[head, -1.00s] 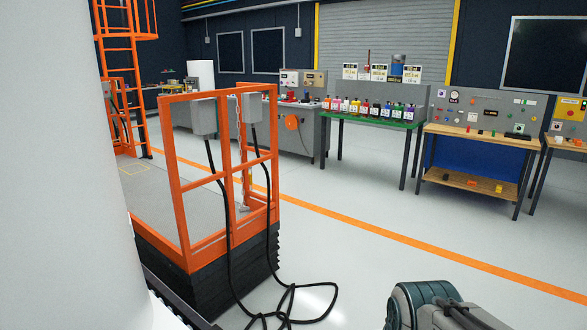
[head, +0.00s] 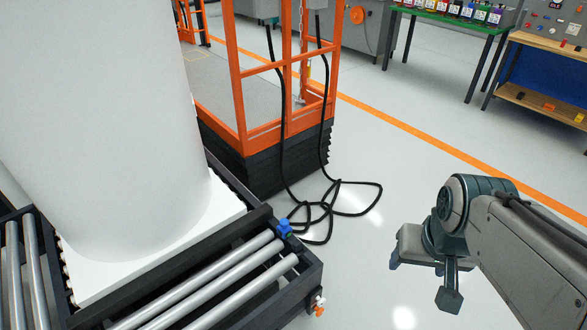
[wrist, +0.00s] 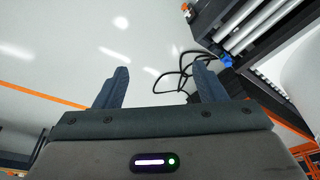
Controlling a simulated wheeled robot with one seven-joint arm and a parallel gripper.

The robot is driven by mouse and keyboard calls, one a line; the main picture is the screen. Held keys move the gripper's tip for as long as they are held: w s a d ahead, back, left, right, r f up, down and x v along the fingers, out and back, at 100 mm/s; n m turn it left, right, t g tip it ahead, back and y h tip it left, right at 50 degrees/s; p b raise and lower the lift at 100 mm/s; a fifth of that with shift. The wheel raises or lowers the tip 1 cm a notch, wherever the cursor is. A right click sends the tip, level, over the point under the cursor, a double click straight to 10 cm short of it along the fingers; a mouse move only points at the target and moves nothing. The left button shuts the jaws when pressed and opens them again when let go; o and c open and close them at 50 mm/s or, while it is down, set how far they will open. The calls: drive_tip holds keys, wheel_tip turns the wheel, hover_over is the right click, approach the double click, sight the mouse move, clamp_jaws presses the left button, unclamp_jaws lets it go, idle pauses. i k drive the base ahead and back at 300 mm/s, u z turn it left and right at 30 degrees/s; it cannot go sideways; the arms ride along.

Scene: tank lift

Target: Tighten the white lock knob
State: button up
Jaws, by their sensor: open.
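A small white knob (head: 318,299) sits at the near right corner of the dark roller frame (head: 312,277), with an orange part just below it. It is small, and I cannot tell how tight it is. In the wrist view a small white and orange part, apparently the same knob (wrist: 187,8), shows at the top edge, beyond the fingertips. My gripper (head: 422,282) is open and empty, to the right of the frame corner and apart from it.
A large white tank (head: 110,120) stands on the frame's left. Black cables (head: 335,205) lie on the floor beside an orange-railed lift (head: 240,100). Floor around my gripper is clear.

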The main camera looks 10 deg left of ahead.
sight(321, 302)
drive_tip(key=u, duration=1.35)
drive_tip(key=k, duration=2)
drive_tip(key=z, duration=0.3)
drive_tip(key=i, duration=0.4)
drive_tip(key=z, duration=0.1)
